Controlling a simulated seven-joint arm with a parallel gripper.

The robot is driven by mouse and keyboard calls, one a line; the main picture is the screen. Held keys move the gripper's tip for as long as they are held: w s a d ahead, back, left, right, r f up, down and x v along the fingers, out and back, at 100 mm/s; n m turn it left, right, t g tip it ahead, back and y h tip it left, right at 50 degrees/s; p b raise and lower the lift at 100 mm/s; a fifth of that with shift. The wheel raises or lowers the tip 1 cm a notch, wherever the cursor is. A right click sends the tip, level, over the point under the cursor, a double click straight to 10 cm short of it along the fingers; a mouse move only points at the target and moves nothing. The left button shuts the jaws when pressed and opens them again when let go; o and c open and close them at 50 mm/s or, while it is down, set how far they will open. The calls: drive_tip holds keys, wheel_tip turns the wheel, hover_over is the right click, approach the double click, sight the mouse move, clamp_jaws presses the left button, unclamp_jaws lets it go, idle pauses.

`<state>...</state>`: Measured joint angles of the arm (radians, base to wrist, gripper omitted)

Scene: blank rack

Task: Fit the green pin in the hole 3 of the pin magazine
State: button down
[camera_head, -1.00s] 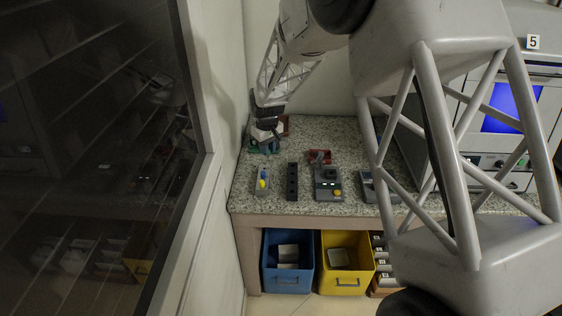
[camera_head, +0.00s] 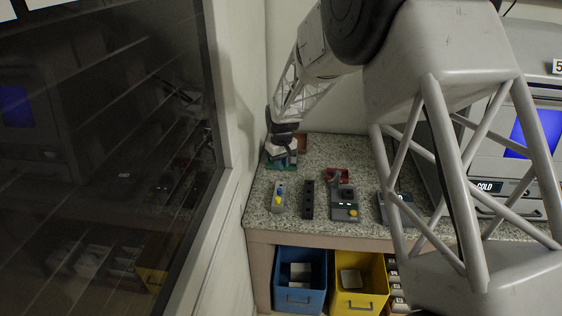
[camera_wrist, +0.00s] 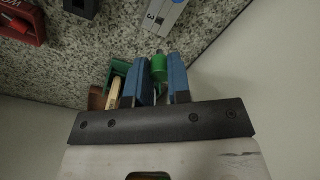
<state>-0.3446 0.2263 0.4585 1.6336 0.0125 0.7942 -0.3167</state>
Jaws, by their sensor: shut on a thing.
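My gripper (camera_wrist: 162,88) has blue fingers and is shut on a green pin (camera_wrist: 159,66). The pin shows between the fingers, its narrower end pointing towards the top of the wrist view. The grey pin magazine (camera_wrist: 166,14) shows at the top edge there, with the label "3" at its near end; the pin is apart from it. In the head view the magazine (camera_head: 278,201) lies on the counter with a blue and a yellow pin in it. My gripper (camera_head: 282,150) is beyond it, over a green holder (camera_head: 280,162); the pin cannot be made out there.
A dark block with several holes (camera_head: 308,201) stands right of the magazine, then a grey device with a yellow button (camera_head: 344,206) and a red object (camera_head: 333,173). A wall and glass panel bound the left side. Blue (camera_head: 300,281) and yellow (camera_head: 360,284) bins stand below.

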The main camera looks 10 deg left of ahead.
drive_tip(key=shift+f, duration=2.45)
drive_tip(key=shift+f, duration=1.55)
idle(0.4)
drive_tip(key=c, duration=1)
unclamp_jaws()
drive_tip(key=shift+r, duration=0.1)
drive_tip(key=shift+s+d+r, duration=0.1)
drive_tip(key=shift+r, duration=3.75)
